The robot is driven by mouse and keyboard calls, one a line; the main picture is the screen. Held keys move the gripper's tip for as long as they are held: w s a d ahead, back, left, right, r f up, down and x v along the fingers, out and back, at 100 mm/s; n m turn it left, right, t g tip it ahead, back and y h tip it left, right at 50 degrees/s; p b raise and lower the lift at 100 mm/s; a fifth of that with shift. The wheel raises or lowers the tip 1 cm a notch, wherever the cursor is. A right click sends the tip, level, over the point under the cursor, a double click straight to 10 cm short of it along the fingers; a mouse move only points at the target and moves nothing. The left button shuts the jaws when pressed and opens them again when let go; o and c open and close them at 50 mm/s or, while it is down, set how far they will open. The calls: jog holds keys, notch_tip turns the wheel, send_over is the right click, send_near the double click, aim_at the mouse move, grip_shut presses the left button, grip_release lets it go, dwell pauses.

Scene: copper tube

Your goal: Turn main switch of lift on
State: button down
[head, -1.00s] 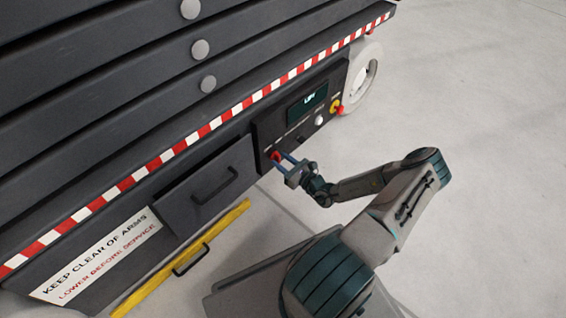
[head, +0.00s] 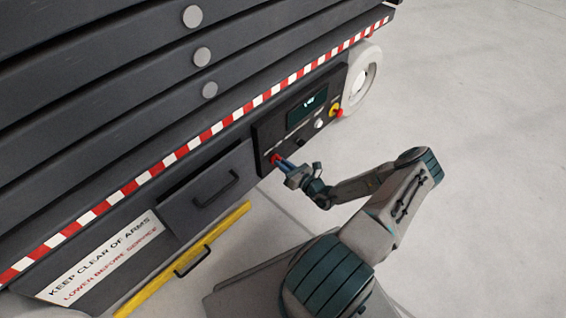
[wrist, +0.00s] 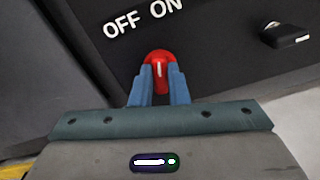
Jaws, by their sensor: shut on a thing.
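The main switch is a red knob (wrist: 158,58) on the lift's dark control panel, below the words OFF and ON in the wrist view. Its white line stands nearly upright in the picture, leaning to the ON side of the panel's own upright. My gripper (wrist: 157,88) is shut on the red knob, with one blue finger on each side of it. In the head view the red knob (head: 275,158) shows at the panel's lower left, and my gripper (head: 283,164) reaches it from the right. The fingers partly hide the knob's lower part.
The panel (head: 264,143) also carries a lit display (head: 307,105), a white button (head: 318,124) and a red and yellow button (head: 335,110). A drawer front with a handle (head: 216,190) stands left of it. A white wheel (head: 362,80) is at the right. The floor on the right is clear.

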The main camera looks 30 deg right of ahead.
jog(key=shift+d+f+m+p, duration=0.1)
jog(key=shift+m+p, duration=0.3)
jog(key=shift+m, duration=1.75)
jog(key=shift+d+m+p, duration=0.1)
jog(key=shift+m+p, duration=0.25)
jog(key=shift+m, duration=1.8)
jog(key=c, duration=1.4)
grip_release()
jog(key=shift+s, duration=0.1)
jog(key=p+v, duration=0.3)
jog(key=v, duration=1)
jog(key=shift+s+d, duration=0.15)
jog(key=shift+s, duration=0.15)
